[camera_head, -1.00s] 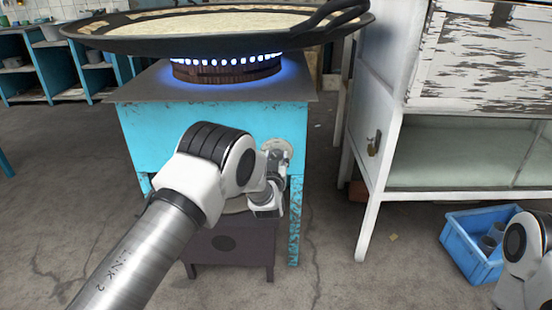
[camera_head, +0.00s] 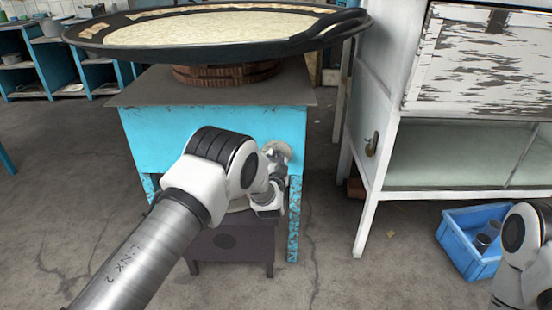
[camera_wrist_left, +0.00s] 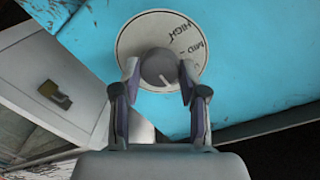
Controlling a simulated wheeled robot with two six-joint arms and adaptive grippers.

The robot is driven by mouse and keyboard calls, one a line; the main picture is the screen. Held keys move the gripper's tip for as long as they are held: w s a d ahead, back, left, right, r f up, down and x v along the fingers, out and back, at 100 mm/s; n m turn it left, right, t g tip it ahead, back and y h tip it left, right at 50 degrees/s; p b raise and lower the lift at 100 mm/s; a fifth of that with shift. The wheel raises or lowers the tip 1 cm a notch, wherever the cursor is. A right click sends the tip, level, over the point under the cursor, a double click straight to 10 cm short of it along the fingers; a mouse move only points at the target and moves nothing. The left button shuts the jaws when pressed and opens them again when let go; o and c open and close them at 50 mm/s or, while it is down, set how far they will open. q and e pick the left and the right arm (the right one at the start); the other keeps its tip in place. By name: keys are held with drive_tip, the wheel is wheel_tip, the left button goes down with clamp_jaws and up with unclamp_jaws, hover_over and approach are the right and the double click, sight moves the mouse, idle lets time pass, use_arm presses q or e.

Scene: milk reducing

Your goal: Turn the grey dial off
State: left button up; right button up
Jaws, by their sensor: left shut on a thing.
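The grey dial (camera_wrist_left: 157,65) sits on a round pale plate (camera_wrist_left: 140,38) marked HIGH and MID, on the blue front of the stove (camera_head: 165,135). The dial's pointer line slants toward the lower right in the left wrist view; a further mark is partly hidden by a finger. My left gripper (camera_wrist_left: 160,74) has one finger on each side of the dial and is shut on it. In the head view the plate (camera_head: 278,150) shows behind my left wrist, and the dial is hidden. The burner (camera_head: 228,74) under the pan shows no flame. My right gripper is out of view.
A wide black pan (camera_head: 100,40) of pale liquid rests on the burner. A low dark stool (camera_head: 230,245) stands beneath the stove. A white cabinet (camera_head: 385,150) is to the right, with a blue crate (camera_head: 465,250) on the floor. Floor between them is clear.

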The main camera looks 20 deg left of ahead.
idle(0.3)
use_arm(q)
drive_tip(key=o, duration=1.1)
drive_tip(key=shift+o, duration=0.2)
drive_tip(key=v, duration=1.2)
